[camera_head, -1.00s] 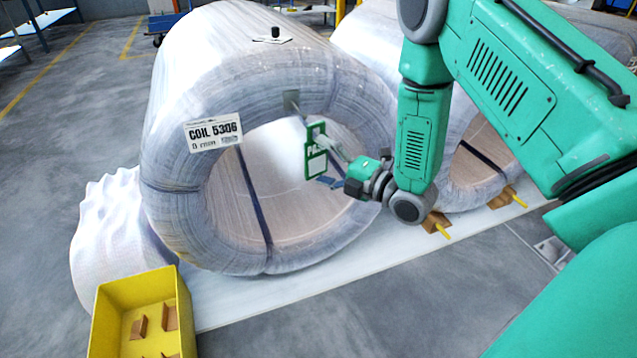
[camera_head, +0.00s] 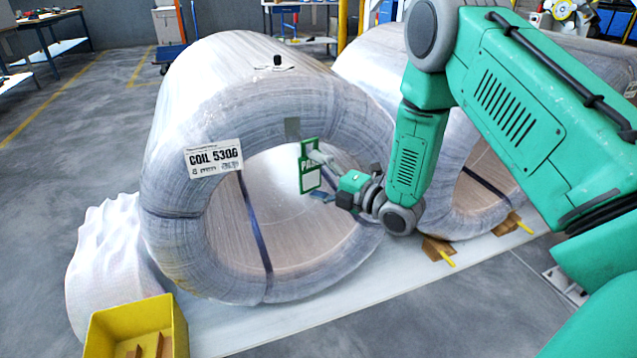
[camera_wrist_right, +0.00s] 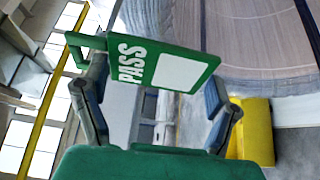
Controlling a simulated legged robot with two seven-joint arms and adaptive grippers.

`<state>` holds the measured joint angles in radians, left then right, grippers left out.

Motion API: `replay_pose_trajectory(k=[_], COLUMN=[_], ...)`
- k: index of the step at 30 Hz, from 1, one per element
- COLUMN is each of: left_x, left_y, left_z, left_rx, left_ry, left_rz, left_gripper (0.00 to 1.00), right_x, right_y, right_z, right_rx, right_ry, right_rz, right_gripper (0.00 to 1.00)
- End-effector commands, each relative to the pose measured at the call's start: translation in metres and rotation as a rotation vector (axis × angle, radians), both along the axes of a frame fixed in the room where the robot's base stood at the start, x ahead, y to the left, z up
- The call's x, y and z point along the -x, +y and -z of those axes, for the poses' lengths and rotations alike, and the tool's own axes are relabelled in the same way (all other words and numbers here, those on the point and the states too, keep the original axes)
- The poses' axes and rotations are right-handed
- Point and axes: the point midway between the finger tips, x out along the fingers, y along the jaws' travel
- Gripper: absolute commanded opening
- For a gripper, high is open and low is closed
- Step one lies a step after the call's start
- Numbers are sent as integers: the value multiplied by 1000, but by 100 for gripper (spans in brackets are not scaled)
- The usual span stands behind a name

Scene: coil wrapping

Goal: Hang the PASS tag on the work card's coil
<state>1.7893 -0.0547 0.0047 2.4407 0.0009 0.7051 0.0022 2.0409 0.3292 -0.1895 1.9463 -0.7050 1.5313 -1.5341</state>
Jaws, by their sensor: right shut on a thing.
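The PASS tag (camera_head: 309,174) is a green frame with a white panel. My right gripper (camera_head: 321,178) is shut on it and holds it upright in front of the coil's opening. In the right wrist view the tag (camera_wrist_right: 187,71) spans between the fingers (camera_wrist_right: 155,85), with a green loop at its left end. The large wrapped coil (camera_head: 175,130) bears a white card (camera_head: 214,158) reading COIL 5306. Whether the tag touches anything there cannot be told. My left gripper is not in view.
A second wrapped coil (camera_head: 365,50) stands behind my right arm, with wooden wedges (camera_head: 437,249) at its base. A yellow bin (camera_head: 140,322) with wooden blocks is at the front left. A white wrapped bundle (camera_head: 112,255) lies beside the coil.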

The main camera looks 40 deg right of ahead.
Motion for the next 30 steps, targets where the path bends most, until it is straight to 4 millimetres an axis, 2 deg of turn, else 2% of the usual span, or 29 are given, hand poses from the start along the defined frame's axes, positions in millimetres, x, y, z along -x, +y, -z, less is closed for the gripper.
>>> replay_pose_trajectory(k=[18,30], left_x=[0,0], left_y=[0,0], left_z=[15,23], left_rx=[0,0], left_ry=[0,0], left_rz=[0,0], left_gripper=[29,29], right_x=[-36,-47], right_y=[-9,-11], right_z=[3,12], right_rx=[0,1], right_ry=[-2,0], right_rz=[0,0], right_gripper=[56,56])
